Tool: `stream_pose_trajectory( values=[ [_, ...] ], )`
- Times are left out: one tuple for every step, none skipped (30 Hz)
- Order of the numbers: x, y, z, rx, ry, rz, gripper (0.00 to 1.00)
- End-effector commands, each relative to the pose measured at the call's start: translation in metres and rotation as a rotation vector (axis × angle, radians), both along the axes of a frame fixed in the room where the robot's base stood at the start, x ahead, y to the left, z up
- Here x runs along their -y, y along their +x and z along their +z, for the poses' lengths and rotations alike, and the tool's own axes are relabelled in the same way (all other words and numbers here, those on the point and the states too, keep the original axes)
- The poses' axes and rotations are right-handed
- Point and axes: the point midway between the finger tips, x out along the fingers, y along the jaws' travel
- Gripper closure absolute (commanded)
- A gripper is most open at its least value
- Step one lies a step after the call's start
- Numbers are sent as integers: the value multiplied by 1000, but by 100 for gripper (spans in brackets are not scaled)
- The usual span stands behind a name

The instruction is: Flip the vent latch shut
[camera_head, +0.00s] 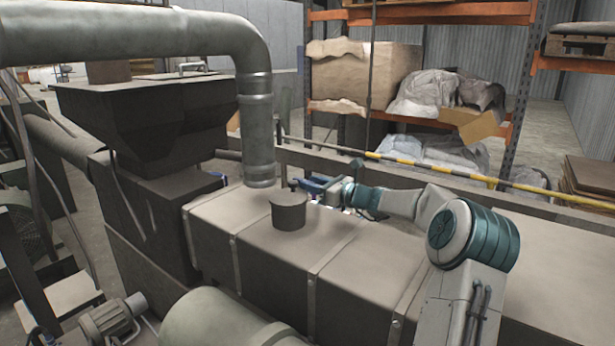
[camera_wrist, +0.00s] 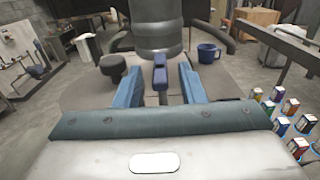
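My gripper (camera_wrist: 161,82) is open, with its two blue fingers spread apart. Between them in the wrist view stands a small dark-blue handle (camera_wrist: 160,74) on a dark stem, which looks like the vent latch; I see a gap on both sides of it. In the head view my gripper (camera_head: 312,185) hangs just above the top of the long grey duct (camera_head: 345,250), right of the thick vertical pipe (camera_head: 256,130). There the latch cannot be made out clearly among the gripper's blue parts. Whether it is open or shut I cannot tell.
A dark round cap (camera_head: 289,211) stands on the duct on the near side of my gripper; it also shows at left in the wrist view (camera_wrist: 112,66). A blue mug-like container (camera_wrist: 208,53) and several small boxes (camera_wrist: 290,106) are at right. A yellow-black striped bar (camera_head: 450,172) runs behind my arm.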

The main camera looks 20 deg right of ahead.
Motion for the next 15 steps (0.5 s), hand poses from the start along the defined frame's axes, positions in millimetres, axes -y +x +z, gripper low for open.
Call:
stream_pose_trajectory(
  values=[
    [-4,6,2,0,2,2,64],
    [-6,9,2,0,2,2,64],
    [-8,12,2,0,1,2,64],
    [-10,14,1,0,1,1,64],
    [-10,16,1,-1,1,0,64],
    [-11,18,0,-1,2,0,64],
    [-12,19,0,-1,1,0,64],
    [-12,19,0,-1,1,0,64],
    [-13,20,0,-1,1,0,64],
    [-13,20,0,-1,1,0,64],
    [-13,20,-1,-1,1,0,64],
    [-13,20,-1,0,0,0,64],
    [-13,20,-1,0,0,0,64],
    [-13,20,-1,-1,-1,0,64],
    [-13,20,-1,-1,-1,0,64]
  ],
)
